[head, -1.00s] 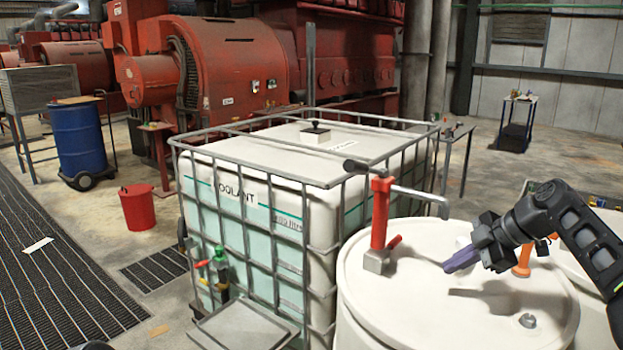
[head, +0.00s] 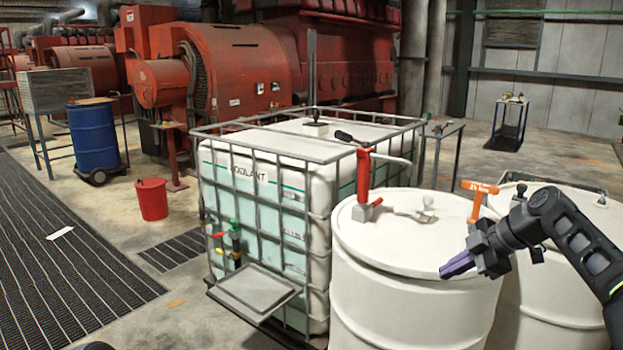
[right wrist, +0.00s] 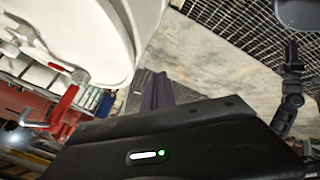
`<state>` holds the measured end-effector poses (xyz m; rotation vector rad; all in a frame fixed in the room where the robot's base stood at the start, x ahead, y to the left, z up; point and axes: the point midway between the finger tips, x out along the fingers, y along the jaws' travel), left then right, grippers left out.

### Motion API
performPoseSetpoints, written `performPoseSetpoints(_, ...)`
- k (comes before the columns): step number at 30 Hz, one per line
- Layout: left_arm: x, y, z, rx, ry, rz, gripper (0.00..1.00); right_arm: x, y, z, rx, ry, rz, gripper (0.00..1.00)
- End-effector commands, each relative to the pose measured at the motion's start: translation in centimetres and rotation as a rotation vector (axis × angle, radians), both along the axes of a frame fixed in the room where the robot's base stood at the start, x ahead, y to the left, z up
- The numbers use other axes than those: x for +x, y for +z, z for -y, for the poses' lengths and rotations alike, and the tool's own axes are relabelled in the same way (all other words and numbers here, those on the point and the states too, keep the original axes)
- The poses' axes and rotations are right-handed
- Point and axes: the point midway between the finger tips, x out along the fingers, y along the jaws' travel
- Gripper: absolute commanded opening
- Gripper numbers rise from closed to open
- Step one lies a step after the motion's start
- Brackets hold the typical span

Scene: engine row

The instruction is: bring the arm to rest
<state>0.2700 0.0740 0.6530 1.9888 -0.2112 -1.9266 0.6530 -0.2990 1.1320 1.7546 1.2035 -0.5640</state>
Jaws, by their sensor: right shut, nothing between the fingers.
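My right gripper (head: 446,271), with purple fingers, is shut and empty. In the head view it shows against the front right rim of the white drum (head: 395,310); I cannot tell the gap between them. Its black arm (head: 570,225) comes in from the right edge, bent at the elbow.
A red hand pump (head: 363,175) stands on the drum. A second white drum (head: 545,300), with an orange-handled fitting (head: 478,196), stands to the right. The caged coolant tank (head: 265,215) is left of the drums. A red bucket (head: 152,200) stands on open floor at left.

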Motion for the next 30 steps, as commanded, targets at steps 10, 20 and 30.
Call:
performPoseSetpoints(10,0.1,0.0,0.0,0.000,0.001,0.002,0.36,1.2,-7.4,-3.6,0.068,-0.132,-0.133,0.00)
performPoseSetpoints(20,0.1,0.0,0.0,0.000,0.001,0.002,0.36,-0.7,-21.2,-10.5,0.167,-0.395,-0.377,0.00)
performPoseSetpoints(30,0.1,0.0,0.0,0.000,0.001,0.002,0.36,-15.9,-40.9,-20.1,0.266,-0.907,-0.764,0.00)
